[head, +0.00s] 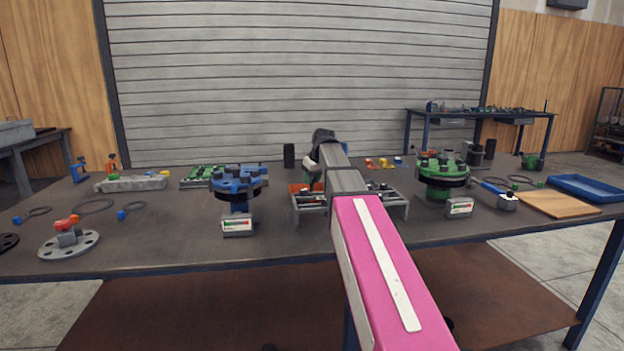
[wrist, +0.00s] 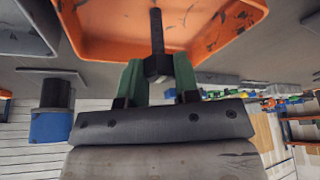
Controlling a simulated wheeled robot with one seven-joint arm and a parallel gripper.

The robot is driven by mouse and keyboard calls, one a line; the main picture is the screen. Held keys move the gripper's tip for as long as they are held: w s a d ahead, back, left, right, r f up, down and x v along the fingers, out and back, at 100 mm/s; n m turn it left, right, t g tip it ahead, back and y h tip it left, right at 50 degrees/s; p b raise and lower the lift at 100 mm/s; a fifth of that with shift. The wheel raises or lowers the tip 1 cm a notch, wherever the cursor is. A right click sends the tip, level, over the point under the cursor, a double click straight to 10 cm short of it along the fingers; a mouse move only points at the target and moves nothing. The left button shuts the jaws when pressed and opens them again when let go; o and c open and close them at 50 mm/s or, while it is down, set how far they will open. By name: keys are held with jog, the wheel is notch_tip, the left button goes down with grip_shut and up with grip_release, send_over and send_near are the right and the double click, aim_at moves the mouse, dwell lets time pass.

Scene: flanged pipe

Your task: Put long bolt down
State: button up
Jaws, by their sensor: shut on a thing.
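In the wrist view my gripper (wrist: 158,75) has its two green fingers shut on the long bolt (wrist: 157,32). The bolt's dark hex head sits between the fingertips and its threaded shank points away from them. An orange bin (wrist: 105,40) lies behind the bolt, and the shank shows against its inside. I cannot tell whether the bolt touches the bin. In the head view the orange bin (head: 298,187) stands mid-table, partly hidden by my arm. The bolt and fingertips are not clear there.
A blue flanged pipe (head: 240,184) stands left of the bins and a green one (head: 442,172) stands right. A wooden board (head: 556,204) and blue tray (head: 590,188) lie at right.

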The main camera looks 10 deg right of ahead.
jog(key=o, duration=1)
jog(key=v, duration=1.2)
jog(key=shift+r, duration=0.1)
